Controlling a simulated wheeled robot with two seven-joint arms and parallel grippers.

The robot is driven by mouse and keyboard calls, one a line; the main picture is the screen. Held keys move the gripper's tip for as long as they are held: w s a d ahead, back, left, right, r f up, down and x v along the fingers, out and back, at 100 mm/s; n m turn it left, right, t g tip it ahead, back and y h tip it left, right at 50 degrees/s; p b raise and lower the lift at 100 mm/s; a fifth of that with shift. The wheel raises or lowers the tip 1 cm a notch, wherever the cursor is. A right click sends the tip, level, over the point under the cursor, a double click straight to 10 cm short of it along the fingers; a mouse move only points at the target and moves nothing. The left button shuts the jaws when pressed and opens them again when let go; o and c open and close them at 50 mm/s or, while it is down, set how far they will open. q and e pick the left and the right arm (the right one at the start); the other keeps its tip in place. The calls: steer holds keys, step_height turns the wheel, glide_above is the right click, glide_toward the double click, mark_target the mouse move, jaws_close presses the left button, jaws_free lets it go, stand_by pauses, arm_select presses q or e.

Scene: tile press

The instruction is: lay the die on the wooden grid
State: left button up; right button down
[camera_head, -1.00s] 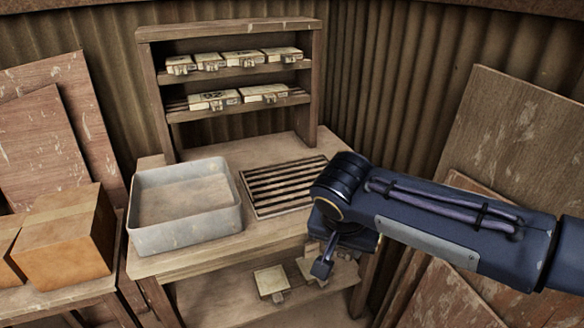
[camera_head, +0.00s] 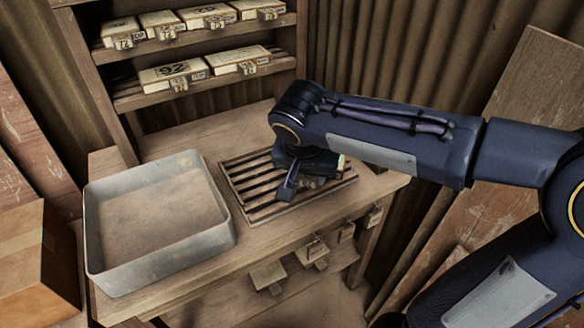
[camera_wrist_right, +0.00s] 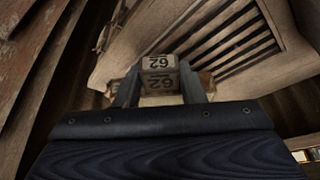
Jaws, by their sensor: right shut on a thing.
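The die (camera_wrist_right: 158,82) is a pale block marked 62, seen in the right wrist view between my two fingers. My right gripper (camera_head: 293,187) is shut on it. In the head view the gripper is over the right part of the wooden grid (camera_head: 245,188), and the die is mostly hidden by the gripper. The grid is a slatted rack in a frame on the bench, and its slats also show in the right wrist view (camera_wrist_right: 243,40). I cannot tell whether the die touches the slats. My left gripper is not in view.
A grey metal tray (camera_head: 160,262) stands left of the grid. A shelf unit (camera_head: 205,80) behind holds several other labelled blocks, such as one marked 92 (camera_head: 172,75). More blocks (camera_head: 268,274) lie on the shelf below the bench. A cardboard box (camera_head: 38,262) is at far left.

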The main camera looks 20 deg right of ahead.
steer(key=w+f, duration=0.1)
steer(key=w, duration=0.1)
steer(key=w+d+f, duration=0.1)
steer(key=w, duration=0.1)
steer(key=w+d, duration=0.1)
steer(key=w, duration=0.1)
steer(key=shift+w+f, duration=0.1)
steer(key=shift+f, duration=0.3)
steer(key=w+f, duration=0.2)
steer(key=w+d+f, duration=0.1)
steer(key=w+f, duration=0.1)
steer(key=f, duration=0.1)
steer(key=shift+w+d+f, duration=0.1)
steer(key=shift+f, duration=0.05)
steer(key=shift+w+d+f, duration=0.1)
steer(key=shift+w+f, duration=0.05)
steer(key=shift+f, duration=0.8)
steer(key=shift+w+f, duration=0.1)
steer(key=shift+f, duration=0.8)
steer(key=shift+f, duration=0.15)
steer(key=c, duration=0.9)
jaws_free()
